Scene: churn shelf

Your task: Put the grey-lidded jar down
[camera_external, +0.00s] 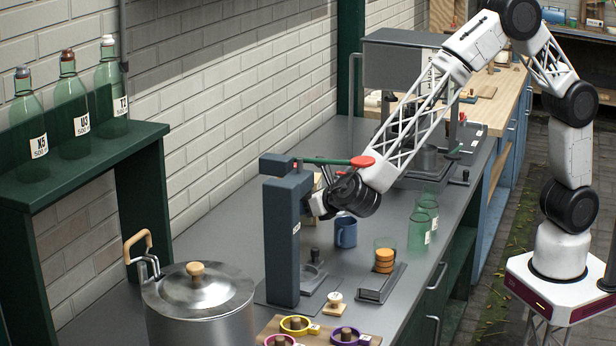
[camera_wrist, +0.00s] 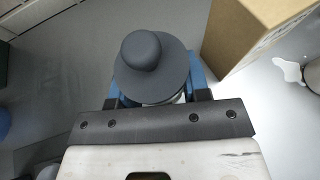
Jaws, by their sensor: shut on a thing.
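The grey-lidded jar shows in the wrist view, with its round dark grey lid (camera_wrist: 150,68) and knob facing the camera. My gripper (camera_wrist: 157,92) is shut on the jar, with a blue-sided finger on each side just below the lid. Most of the jar's body is hidden under the lid. In the external view my gripper (camera_external: 318,204) is low over the counter, partly behind a dark grey upright device (camera_external: 282,240).
A cardboard box (camera_wrist: 250,38) stands close right of the jar, with a pale spill (camera_wrist: 287,70) beyond. A blue mug (camera_external: 345,232), green glasses (camera_external: 418,232) and a large pot (camera_external: 198,300) stand on the counter (camera_external: 225,225). Green bottles (camera_external: 110,90) stand on a raised shelf (camera_external: 85,160).

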